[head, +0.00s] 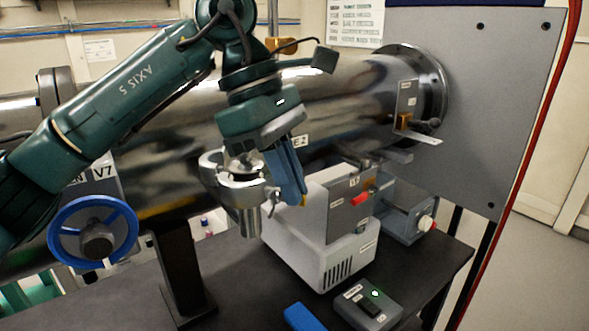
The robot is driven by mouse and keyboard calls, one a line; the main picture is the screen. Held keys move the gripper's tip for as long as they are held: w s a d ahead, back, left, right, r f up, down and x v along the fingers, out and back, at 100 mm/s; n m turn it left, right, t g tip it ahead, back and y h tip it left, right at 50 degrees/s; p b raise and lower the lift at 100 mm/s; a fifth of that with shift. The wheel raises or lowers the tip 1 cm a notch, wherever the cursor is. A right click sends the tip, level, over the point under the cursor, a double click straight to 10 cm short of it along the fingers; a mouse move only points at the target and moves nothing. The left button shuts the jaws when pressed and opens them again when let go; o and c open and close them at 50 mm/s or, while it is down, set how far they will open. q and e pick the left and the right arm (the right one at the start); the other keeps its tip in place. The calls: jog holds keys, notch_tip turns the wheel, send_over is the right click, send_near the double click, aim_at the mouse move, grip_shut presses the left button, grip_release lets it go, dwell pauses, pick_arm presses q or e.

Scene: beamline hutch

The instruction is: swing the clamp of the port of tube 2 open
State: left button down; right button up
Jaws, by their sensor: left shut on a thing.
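Tube 2 (340,100) is the big shiny steel tube across the middle, with a label ending in "E 2" partly behind my gripper. Its port, a short steel stub (247,218), hangs below my left wrist, with a silver clamp (222,185) around it. A small wing-nut-like part (272,203) sticks out at the clamp's right side. My left gripper (300,200), with blue fingers, points down just right of the clamp and is shut on it. The fingers hide the exact point of contact, and I cannot tell how far the clamp is swung. My right gripper is not in view.
A white and grey pump unit (328,245) with a red knob stands close to the right. A blue handwheel (93,232) of valve V7 is at left. A grey switch box (368,304) and a blue object (303,317) lie on the black bench (250,295).

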pick_arm(q)
jog(key=shift+s+a+m, duration=0.2)
jog(key=shift+s+m, duration=0.15)
jog(key=shift+m, duration=0.05)
jog(key=c, duration=1.6)
grip_release()
jog(key=p+v, duration=0.1)
jog(key=v, duration=1.2)
jog(key=shift+w+d+r, duration=0.1)
jog(key=shift+w+r, duration=0.05)
